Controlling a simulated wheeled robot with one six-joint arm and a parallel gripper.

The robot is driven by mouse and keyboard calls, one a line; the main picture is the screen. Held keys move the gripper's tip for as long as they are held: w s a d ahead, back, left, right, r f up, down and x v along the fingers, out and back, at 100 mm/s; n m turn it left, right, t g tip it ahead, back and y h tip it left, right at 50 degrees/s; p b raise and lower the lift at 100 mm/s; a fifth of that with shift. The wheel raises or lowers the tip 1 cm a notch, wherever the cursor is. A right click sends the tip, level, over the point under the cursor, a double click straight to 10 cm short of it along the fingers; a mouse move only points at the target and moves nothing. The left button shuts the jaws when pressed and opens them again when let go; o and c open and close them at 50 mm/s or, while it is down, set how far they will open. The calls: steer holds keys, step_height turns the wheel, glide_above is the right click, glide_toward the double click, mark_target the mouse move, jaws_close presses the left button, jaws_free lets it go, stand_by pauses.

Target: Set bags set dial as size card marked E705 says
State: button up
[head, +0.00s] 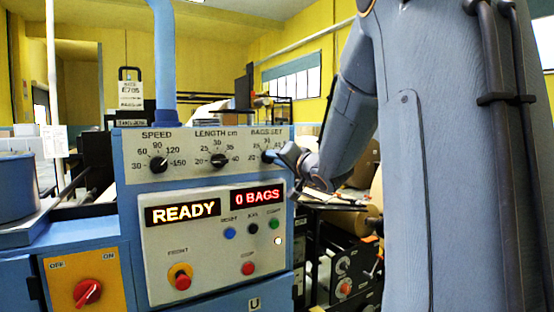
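The bags set dial (268,157) is at the upper right of the machine's control panel, under the label "BAGS SET". My gripper (277,154) is at this dial, coming from the right, and hides much of it and part of its scale. I cannot tell whether the fingers touch the knob or are closed on it, nor where the dial points. The size card (131,93) stands upright behind the panel at the left. It reads "E705"; its smaller lines are too small to read.
The speed dial (158,165) and length dial (219,161) sit left of the bags set dial. Below, displays read "READY" (183,212) and "0 BAGS" (257,196). Several buttons and a red front stop button (181,278) are lower. A red on/off switch (88,292) is lower left.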

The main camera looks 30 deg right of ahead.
jaws_close()
steer(key=shift+n, duration=0.3)
steer(key=shift+n+b, duration=1.2)
steer(key=shift+n, duration=2.8)
steer(key=shift+a, duration=0.1)
steer(key=shift+o, duration=1.8)
jaws_free()
steer(key=shift+s, duration=0.1)
